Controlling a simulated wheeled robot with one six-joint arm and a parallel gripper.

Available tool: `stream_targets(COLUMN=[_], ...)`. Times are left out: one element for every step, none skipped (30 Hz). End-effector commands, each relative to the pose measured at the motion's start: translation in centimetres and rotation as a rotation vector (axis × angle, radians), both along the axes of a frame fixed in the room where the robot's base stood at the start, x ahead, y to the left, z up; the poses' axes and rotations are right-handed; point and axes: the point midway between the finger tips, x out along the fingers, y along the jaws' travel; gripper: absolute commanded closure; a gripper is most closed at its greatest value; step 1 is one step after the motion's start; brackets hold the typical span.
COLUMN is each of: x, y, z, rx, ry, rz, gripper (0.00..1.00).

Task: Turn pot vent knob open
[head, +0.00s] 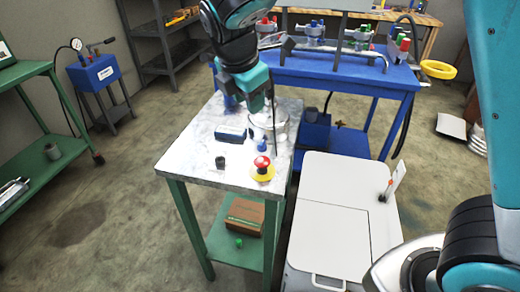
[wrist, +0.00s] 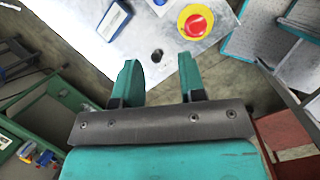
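A clear, round pot (head: 280,122) stands on the metal top of the green-legged table (head: 196,150), partly hidden behind my gripper. A small blue knob (head: 262,146) shows at its front; I cannot tell whether it is the vent knob or how it is turned. My gripper (head: 258,103) is above the table, in front of the pot in the head view. In the wrist view my gripper (wrist: 158,78) has its two teal fingers wide apart with nothing held. A small dark peg (wrist: 157,55) shows beyond the fingertips; the pot is not visible there.
A red button on a yellow base (head: 262,168) and a dark blue box (head: 231,134) are on the tabletop. A white cabinet (head: 328,220) stands right of the table. A blue bench with valves (head: 335,72) is behind.

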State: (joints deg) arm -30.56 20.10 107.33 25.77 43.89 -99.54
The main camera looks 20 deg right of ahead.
Motion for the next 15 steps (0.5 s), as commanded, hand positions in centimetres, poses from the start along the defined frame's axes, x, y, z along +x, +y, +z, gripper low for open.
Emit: stream_targets(x=[-0.3,-0.5,-0.6,-0.7,-0.9,-1.0,-1.0,-1.1,-1.2,-1.2,-1.2,-1.1,-1.1,-1.0,-0.8], y=[0.2,0.3,0.3,0.3,0.4,0.4,0.4,0.4,0.4,0.4,0.4,0.3,0.2,0.2,0.0], z=[-0.4,-0.4,-0.3,-0.3,-0.3,-0.3,-0.3,-0.2,-0.2,-0.3,-0.3,-0.5,-0.7,-1.0,-1.5], rx=[-0.033,-0.052,-0.076,-0.092,-0.106,-0.124,-0.135,-0.143,-0.152,-0.156,-0.16,-0.162,-0.164,-0.165,-0.165], ry=[0.012,0.019,0.028,0.035,0.041,0.048,0.053,0.057,0.061,0.064,0.066,0.068,0.069,0.07,0.07], rz=[0.099,0.157,0.223,0.269,0.31,0.355,0.383,0.405,0.429,0.443,0.451,0.457,0.459,0.459,0.459], gripper=[0.63,0.63,0.63,0.63,0.63,0.63,0.63,0.63,0.63,0.63,0.63,0.63,0.63,0.63,0.63])
